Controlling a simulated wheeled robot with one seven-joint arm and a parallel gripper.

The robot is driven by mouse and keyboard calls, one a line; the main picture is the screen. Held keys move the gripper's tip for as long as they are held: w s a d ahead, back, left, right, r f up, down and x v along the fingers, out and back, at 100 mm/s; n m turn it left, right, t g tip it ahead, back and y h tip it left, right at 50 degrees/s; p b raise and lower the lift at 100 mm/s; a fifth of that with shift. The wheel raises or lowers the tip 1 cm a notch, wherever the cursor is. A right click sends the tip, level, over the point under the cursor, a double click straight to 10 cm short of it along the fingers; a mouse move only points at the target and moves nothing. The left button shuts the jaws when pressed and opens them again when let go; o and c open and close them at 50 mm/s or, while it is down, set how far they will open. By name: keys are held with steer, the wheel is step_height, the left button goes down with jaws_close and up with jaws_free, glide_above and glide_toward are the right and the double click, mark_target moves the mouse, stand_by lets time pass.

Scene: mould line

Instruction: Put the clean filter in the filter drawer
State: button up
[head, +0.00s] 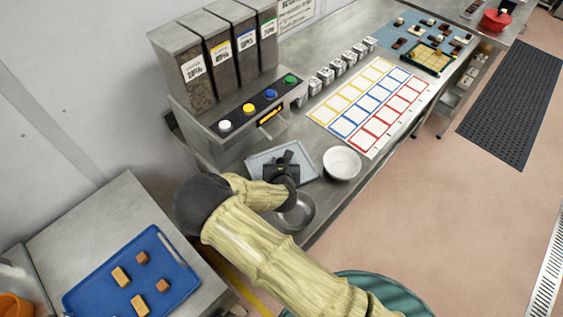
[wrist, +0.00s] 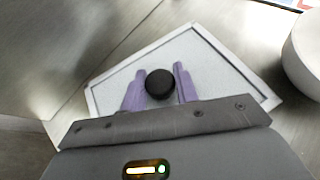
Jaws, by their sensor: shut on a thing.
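The clean filter (head: 258,160) looks like a flat, pale grey panel with a light frame and a round black knob on top. It lies over the steel bench in front of the dispenser unit; I cannot tell whether it touches the bench. In the wrist view, the filter (wrist: 215,75) spreads behind the purple fingers of my gripper (wrist: 160,86), which are closed on the black knob. In the head view, my gripper (head: 286,168) is over the filter and hides its middle. I cannot make out the filter drawer for certain.
A dispenser unit (head: 228,128) with several coloured buttons stands just behind the filter. A white bowl (head: 342,163) is close on the right, and a steel bowl (head: 297,214) is in front, partly behind my arm. A blue tray (head: 128,280) is at lower left.

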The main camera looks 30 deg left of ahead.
steer(key=o, duration=1.1)
steer(key=shift+c, duration=0.2)
steer(key=shift+r, duration=0.1)
steer(key=b+v, duration=0.2)
steer(key=v, duration=1)
